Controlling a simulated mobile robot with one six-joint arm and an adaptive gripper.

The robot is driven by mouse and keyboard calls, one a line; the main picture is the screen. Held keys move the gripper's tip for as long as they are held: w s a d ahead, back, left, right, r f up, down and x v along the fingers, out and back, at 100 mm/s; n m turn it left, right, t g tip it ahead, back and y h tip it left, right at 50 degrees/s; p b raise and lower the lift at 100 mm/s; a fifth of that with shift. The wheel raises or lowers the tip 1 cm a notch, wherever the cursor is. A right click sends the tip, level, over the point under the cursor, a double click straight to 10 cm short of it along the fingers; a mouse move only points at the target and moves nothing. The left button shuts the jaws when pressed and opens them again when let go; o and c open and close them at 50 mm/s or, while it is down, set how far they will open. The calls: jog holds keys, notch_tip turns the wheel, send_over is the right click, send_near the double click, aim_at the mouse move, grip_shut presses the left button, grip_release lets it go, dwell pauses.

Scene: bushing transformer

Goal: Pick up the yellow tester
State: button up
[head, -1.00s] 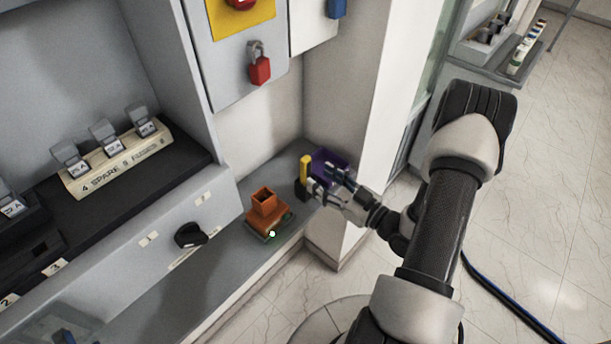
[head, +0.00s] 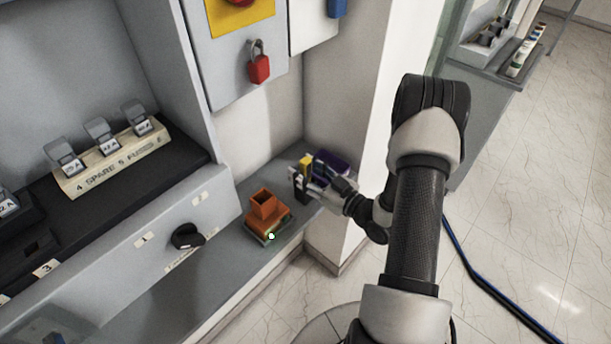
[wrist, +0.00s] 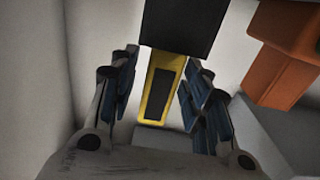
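The yellow tester (head: 305,161) stands upright on the grey ledge near the wall corner. Its lower part is hidden behind my fingers in the head view. In the wrist view the tester (wrist: 161,92) shows a yellow body with a dark panel and a black block at one end. My gripper (head: 309,175) is open, with one finger on each side of the tester. In the wrist view a gap shows between the tester and the left finger; the right finger is very close to it, and I cannot tell whether it touches.
A purple bin (head: 334,160) stands just behind my gripper, in the corner. An orange square holder (head: 265,207) stands on the ledge to the left. A red padlock (head: 259,68) hangs on the cabinet above. The ledge (head: 205,280) is clear at the front left.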

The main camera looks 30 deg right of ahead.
grip_shut()
dwell(0.3)
jog(key=shift+r+p, duration=6.1)
jog(key=shift+r, duration=8.2)
